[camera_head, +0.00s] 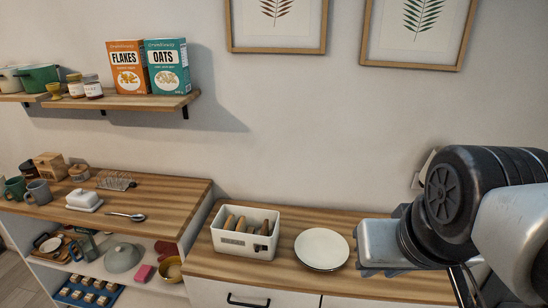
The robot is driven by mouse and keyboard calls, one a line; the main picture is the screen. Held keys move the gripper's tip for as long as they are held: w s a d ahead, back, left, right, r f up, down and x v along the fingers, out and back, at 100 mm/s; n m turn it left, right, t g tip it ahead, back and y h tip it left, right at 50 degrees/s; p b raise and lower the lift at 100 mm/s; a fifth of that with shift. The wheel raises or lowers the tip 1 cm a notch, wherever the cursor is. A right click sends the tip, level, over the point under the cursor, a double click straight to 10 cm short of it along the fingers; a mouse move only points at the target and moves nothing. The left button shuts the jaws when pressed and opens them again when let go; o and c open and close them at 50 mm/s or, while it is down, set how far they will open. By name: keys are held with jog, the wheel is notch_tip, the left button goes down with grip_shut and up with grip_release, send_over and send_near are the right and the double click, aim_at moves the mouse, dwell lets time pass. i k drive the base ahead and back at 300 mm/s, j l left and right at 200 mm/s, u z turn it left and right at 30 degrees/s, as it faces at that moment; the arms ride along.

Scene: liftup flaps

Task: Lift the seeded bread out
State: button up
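A white open-topped box, which looks like a toaster (246,243), stands on the right-hand wooden counter. Several bread slices (240,224) stand upright in its top, tan to darker brown. I cannot tell which slice is seeded, as they are too small to show seeds. A small dark part shows on its front at the right. My gripper (378,246) is at the right, a grey block at the end of my arm, past the plate and apart from the toaster. Its fingers cannot be made out, so whether it is open or shut is unclear.
A white round plate (322,248) lies between the toaster and my gripper. The left counter (165,198) holds a butter dish (84,199), a spoon, a toast rack (115,181) and mugs. A wall shelf (140,101) with two cereal boxes is above. Bare counter lies in front of the plate.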

aim_at(241, 228)
jog(key=i+j, duration=0.15)
jog(key=j, duration=0.2)
jog(key=i+j, duration=0.1)
jog(key=j, duration=0.3)
jog(key=i+j+z, duration=0.1)
jog(key=j, duration=0.25)
jog(key=i+j, duration=0.15)
jog(key=j, duration=0.2)
jog(key=i+j+z, duration=0.1)
jog(key=j, duration=0.3)
